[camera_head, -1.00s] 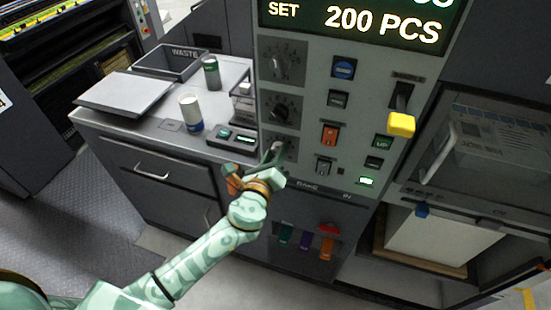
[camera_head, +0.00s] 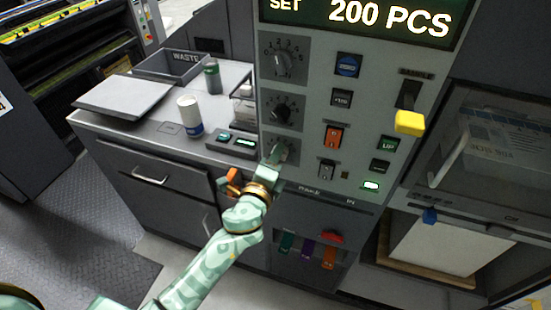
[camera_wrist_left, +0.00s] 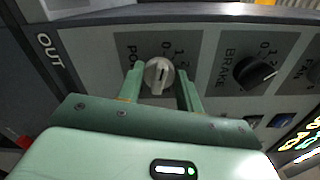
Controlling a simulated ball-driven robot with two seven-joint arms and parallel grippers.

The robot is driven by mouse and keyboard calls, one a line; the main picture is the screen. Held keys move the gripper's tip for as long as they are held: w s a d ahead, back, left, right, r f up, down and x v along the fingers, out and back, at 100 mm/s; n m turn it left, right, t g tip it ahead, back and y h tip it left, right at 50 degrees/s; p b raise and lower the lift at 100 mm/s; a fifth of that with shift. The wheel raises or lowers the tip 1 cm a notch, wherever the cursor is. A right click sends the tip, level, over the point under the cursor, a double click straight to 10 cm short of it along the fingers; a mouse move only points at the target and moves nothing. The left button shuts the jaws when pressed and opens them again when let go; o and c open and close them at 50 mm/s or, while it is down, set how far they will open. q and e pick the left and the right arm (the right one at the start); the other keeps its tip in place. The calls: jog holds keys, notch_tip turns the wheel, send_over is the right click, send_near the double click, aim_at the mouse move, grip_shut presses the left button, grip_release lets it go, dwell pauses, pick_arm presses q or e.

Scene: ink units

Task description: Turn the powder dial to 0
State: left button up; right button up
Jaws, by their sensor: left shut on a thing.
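The powder dial (camera_wrist_left: 158,74) is a light grey knob on a dark plate, with partly visible lettering and numbers beside it. In the wrist view its ridge stands roughly upright in the picture; I cannot read its exact setting. My left gripper (camera_wrist_left: 160,88) has one finger on each side of the knob and is shut on it. In the head view the left gripper (camera_head: 274,158) reaches the lowest of three dials on the panel and hides part of it. My right gripper is not in view.
The black brake dial (camera_wrist_left: 254,72) sits beside the powder dial.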

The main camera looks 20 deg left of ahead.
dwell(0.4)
pick_arm(q)
jog(key=o, duration=1)
jog(key=shift+c, duration=0.2)
jog(key=s+b, duration=0.2)
jog(key=s, duration=1.4)
jog(key=shift+s+a+b, duration=0.15)
jog(key=shift+a+b, duration=0.15)
jog(key=shift+b, duration=0.1)
